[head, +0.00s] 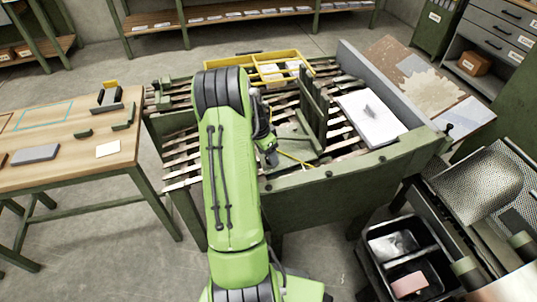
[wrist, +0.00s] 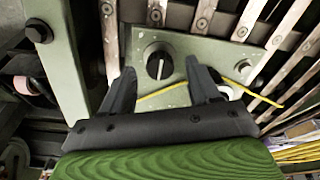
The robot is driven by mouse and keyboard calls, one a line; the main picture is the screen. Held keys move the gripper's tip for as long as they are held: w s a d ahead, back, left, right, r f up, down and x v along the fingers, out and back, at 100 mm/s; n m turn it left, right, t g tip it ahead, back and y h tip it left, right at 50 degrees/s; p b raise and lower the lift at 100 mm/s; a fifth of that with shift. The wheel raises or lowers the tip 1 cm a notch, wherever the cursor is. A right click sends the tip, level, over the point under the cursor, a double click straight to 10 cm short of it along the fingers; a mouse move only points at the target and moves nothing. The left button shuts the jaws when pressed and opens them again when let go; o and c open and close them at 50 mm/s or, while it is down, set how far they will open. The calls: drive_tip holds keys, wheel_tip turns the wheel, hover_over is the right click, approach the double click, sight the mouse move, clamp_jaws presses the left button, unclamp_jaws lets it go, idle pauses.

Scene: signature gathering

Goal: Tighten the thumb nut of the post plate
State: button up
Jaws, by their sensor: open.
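The post plate (wrist: 207,50) is a pale green metal plate bolted over slats in the wrist view. A black round thumb nut (wrist: 159,62) with a pale upright bar across its face sits on it. My gripper (wrist: 160,70) is open, one dark finger on each side of the nut as seen there. The gap in depth between fingers and nut cannot be told. In the head view my gripper (head: 268,148) is over the slatted bench, and my arm hides part of it. The nut is too small to make out there.
A yellow cord (wrist: 262,98) runs behind the right finger. A green upright (wrist: 60,65) stands to the left. In the head view, a green post (head: 313,105), a white board (head: 371,118) and a yellow tray (head: 272,67) are on the slatted bench. A wooden table (head: 70,165) stands left.

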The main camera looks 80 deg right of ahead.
drive_tip(key=p+v, duration=0.4)
drive_tip(key=v, duration=1)
drive_tip(key=shift+r, duration=0.25)
drive_tip(key=shift+a, duration=0.1)
